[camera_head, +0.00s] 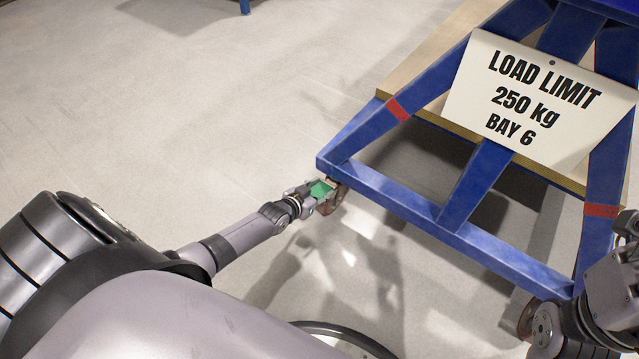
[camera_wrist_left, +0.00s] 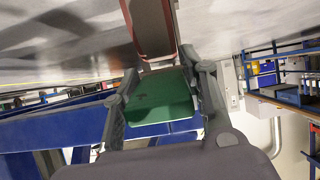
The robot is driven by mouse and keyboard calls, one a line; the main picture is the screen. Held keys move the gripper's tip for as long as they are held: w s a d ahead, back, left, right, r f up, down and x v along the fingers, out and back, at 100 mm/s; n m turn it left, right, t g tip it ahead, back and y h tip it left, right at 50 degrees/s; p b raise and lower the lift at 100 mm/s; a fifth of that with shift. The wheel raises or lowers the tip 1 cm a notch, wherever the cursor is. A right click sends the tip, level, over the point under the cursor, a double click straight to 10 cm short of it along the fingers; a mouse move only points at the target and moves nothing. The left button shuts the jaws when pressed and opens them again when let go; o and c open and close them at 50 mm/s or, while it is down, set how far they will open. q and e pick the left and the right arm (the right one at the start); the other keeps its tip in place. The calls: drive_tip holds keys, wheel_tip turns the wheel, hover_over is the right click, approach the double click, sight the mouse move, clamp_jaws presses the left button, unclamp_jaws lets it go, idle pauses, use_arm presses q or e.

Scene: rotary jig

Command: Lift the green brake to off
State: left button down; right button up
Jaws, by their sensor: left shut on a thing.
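The green brake (camera_head: 321,189) is a small flat green pedal at the caster under the near left corner of the blue frame. My left gripper (camera_head: 318,194) reaches it from the left and is shut on it. In the left wrist view the brake (camera_wrist_left: 160,106) lies between the two fingers (camera_wrist_left: 160,100), with the caster wheel (camera_wrist_left: 150,25) just beyond it. The fingers partly hide the brake's sides. I cannot tell its exact tilt. Part of my right arm (camera_head: 608,290) shows at the lower right of the head view, but its fingertips do not show.
The blue frame (camera_head: 450,225) with red bands fills the right side and carries a white load limit sign (camera_head: 541,100). Another caster (camera_head: 527,318) is under its near right corner, close to my right arm. The grey floor (camera_head: 190,110) to the left is clear.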

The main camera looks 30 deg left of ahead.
use_arm(q)
drive_tip(key=c, duration=1)
unclamp_jaws()
drive_tip(key=shift+o, duration=0.2)
drive_tip(key=v, duration=1.2)
